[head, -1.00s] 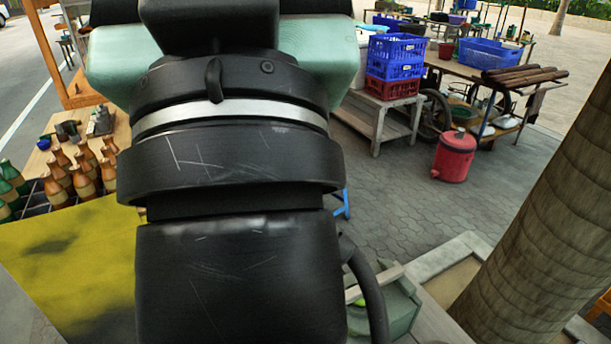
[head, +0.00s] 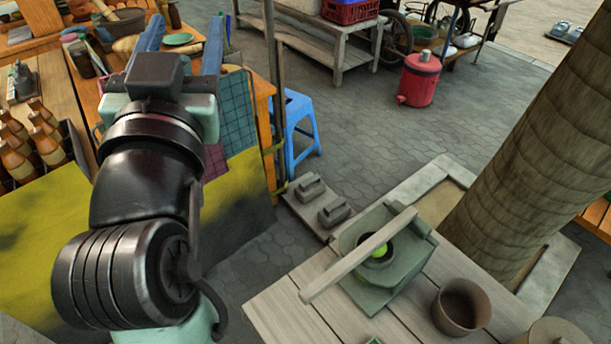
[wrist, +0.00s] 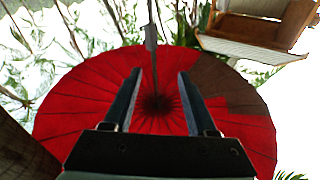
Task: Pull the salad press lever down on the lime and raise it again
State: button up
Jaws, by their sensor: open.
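The salad press (head: 408,262) is a green-grey block on a plank table at the lower right of the head view. Its pale wooden lever (head: 345,265) slants across it, with one end jutting out over the table at lower left. The bright green lime (head: 380,251) sits in the dark round opening, partly hidden by the lever. My gripper (head: 181,38) is at the upper left of the head view, well away from the press. Its two blue fingers are apart and empty. In the wrist view my gripper (wrist: 160,74) points up toward a red parasol.
The plank table (head: 270,313) also holds a brown clay pot (head: 462,306) right of the press. A thick trunk (head: 535,150) rises behind it at right. A blue stool (head: 293,128) and an orange market table stand near my arm.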

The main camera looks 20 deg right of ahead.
notch_tip(320, 180, down, 26)
jog(key=s+d+m+g+h+b, duration=0.1)
jog(key=d+m+g+h+b, duration=0.1)
jog(key=m+g+h+b, duration=0.45)
jog(key=s+f+m+g+h+b, duration=0.1)
jog(key=s+f+g+h, duration=0.1)
jog(key=s+f, duration=0.2)
jog(key=s+f+m+g+h, duration=0.1)
jog(key=s+f+g+h, duration=0.1)
jog(key=s+f, duration=0.2)
jog(key=s+f+m+g+h+b, duration=0.1)
jog(key=s+f+g+h, duration=0.1)
jog(key=s+f, duration=0.3)
jog(key=shift+s+m+g+b, duration=0.25)
jog(key=shift+s+g+b, duration=0.1)
jog(key=shift+s+g, duration=0.25)
jog(key=p, duration=0.2)
send_near(354, 259)
jog(key=x, duration=0.3)
jog(key=f+x, duration=0.1)
jog(key=x, duration=0.1)
jog(key=shift+w+d+f, duration=0.15)
jog(key=shift+w+d, duration=0.1)
jog(key=shift+w, duration=0.05)
grip_shut()
